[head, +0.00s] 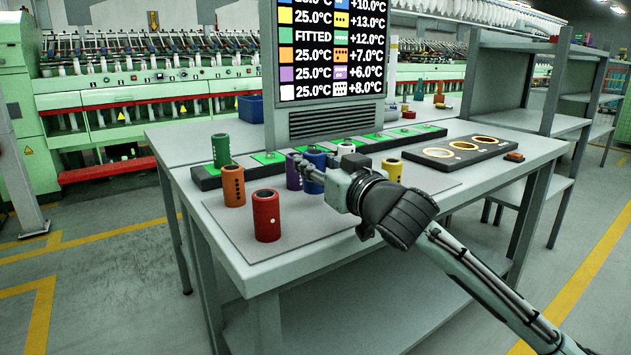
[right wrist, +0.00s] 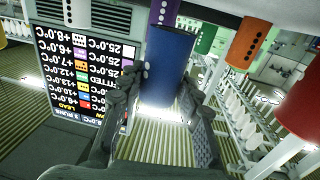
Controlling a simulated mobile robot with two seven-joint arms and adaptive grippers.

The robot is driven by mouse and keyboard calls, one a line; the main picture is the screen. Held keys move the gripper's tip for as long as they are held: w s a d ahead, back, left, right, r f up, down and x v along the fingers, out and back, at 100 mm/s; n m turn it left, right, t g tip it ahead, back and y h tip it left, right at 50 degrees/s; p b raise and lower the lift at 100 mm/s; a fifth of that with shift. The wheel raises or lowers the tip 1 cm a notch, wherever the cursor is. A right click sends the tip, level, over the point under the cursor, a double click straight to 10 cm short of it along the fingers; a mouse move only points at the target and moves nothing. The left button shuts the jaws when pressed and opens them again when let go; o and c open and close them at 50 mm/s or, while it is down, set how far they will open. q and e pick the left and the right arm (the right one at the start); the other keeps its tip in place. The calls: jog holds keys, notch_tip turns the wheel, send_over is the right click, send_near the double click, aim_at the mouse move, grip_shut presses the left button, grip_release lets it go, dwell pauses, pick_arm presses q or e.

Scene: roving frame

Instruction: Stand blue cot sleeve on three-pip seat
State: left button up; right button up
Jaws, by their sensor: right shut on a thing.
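The blue cot sleeve (head: 314,170) is an upright blue tube at the table's middle, partly hidden by my right gripper (head: 322,178). The pip marks are too small to read, so I cannot tell which seat has three. My left gripper is not in view.
Orange (head: 233,188), red (head: 266,218), purple (head: 293,172), white (head: 346,149) and yellow (head: 391,170) sleeves stand close around; a green one (head: 221,150) is at the strip's left end. A dark plate with yellow rings (head: 493,141) lies right. A display panel (head: 330,50) rises behind.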

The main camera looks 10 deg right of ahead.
jog(key=shift+f, duration=1.7)
jog(key=o, duration=1.2)
jog(key=shift+o, duration=0.2)
